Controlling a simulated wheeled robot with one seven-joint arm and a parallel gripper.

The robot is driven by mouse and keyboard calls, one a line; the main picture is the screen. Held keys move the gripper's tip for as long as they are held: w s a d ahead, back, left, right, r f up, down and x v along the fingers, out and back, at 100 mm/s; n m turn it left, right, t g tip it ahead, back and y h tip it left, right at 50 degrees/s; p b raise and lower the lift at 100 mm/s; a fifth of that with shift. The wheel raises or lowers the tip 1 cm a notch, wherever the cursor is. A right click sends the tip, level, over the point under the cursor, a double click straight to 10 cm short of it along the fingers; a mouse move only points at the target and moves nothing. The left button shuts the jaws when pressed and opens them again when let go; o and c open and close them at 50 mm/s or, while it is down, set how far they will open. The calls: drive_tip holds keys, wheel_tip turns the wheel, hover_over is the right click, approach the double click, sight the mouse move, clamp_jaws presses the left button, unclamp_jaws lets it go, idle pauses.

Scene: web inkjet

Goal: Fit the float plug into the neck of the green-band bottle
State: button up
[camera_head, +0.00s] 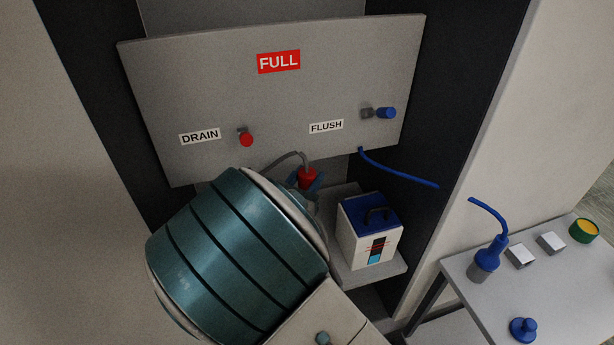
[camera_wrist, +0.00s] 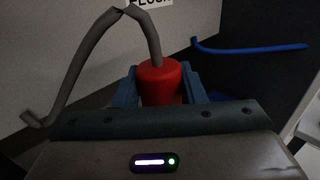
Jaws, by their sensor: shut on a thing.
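The float plug (camera_head: 307,177) is red, with a grey hose from its top. My gripper (camera_head: 309,184) is shut on it, in front of the lower edge of the grey panel. In the wrist view the red plug (camera_wrist: 160,84) stands between the two blue-grey fingers, its hose rising and bending left. The plug's lower end is hidden by my gripper. I see no bottle with a green band for certain; my arm covers the area under and left of the plug, so I cannot tell what is beneath it.
A white container (camera_head: 362,248) with a blue top and handle stands on a grey shelf (camera_head: 397,272), right of my gripper. The panel (camera_head: 215,80) behind carries FULL, DRAIN and FLUSH labels. A side table (camera_head: 500,300) holds a blue-hosed plug (camera_head: 486,262), a blue cap (camera_head: 523,328) and a green-yellow round thing (camera_head: 584,231).

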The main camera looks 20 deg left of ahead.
drive_tip(key=shift+f+b, duration=1.75)
drive_tip(key=shift+f, duration=0.95)
drive_tip(key=shift+f, duration=0.15)
drive_tip(key=shift+f, duration=0.35)
drive_tip(key=shift+f+b, duration=2.2)
drive_tip(key=shift+f, duration=0.7)
drive_tip(key=o, duration=1.1)
drive_tip(key=s+a, duration=0.1)
drive_tip(key=s, duration=0.8)
drive_tip(key=s+a+b, duration=0.1)
drive_tip(key=s, duration=0.3)
drive_tip(key=shift+s+a, duration=0.25)
drive_tip(key=shift+a, duration=0.1)
